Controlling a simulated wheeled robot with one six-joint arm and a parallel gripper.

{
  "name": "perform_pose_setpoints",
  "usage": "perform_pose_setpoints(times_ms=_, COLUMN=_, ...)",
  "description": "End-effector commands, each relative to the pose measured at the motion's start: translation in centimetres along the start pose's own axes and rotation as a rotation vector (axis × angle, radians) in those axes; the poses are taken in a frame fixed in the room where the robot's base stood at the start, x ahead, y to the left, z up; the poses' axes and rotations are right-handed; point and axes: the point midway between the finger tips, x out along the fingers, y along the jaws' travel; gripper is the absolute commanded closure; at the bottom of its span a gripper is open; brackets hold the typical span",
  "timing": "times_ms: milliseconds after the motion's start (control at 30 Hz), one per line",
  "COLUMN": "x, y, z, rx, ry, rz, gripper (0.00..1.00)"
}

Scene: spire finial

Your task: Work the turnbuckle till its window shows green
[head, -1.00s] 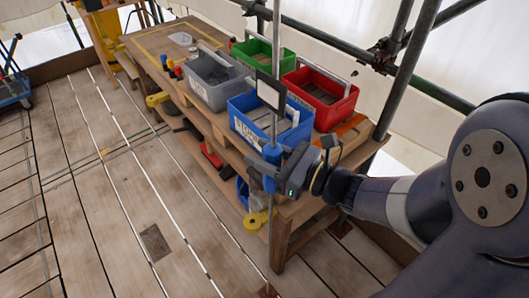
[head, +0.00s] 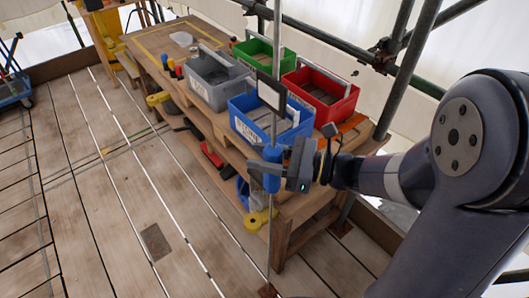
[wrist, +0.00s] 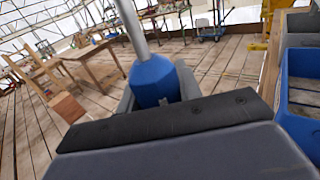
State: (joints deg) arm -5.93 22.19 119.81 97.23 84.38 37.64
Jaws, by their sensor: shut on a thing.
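The turnbuckle is a blue sleeve (head: 271,172) on a thin upright grey rod (head: 270,225), in front of the bench. In the wrist view, its blue rounded top (wrist: 152,80) sits between my finger pads, with the rod rising from it. My gripper (head: 274,168) comes from the right and is shut around the blue sleeve. A dark-framed plate with a pale face (head: 269,93) is on the rod above the sleeve; I cannot tell whether it belongs to the turnbuckle. No green window can be made out on the sleeve. My gripper hides part of it.
The wooden bench (head: 203,118) stands close behind the rod, with blue (head: 243,132), grey (head: 208,94), green (head: 247,49) and red (head: 340,108) crates on it. Scaffold tubes (head: 407,70) stand at the back right. The plank floor (head: 110,190) at left is mostly clear.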

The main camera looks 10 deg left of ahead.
Motion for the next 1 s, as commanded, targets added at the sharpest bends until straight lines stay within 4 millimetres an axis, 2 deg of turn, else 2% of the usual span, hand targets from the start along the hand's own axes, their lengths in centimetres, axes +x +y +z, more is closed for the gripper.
perform_pose_setpoints(times_ms=600, x=-0.2, y=1.0, z=0.2, rx=0.002, ry=0.001, rz=0.582, gripper=0.89)
perform_pose_setpoints(times_ms=1000, x=-0.6, y=1.4, z=0.3, rx=0.002, ry=-0.001, rz=0.850, gripper=0.89)
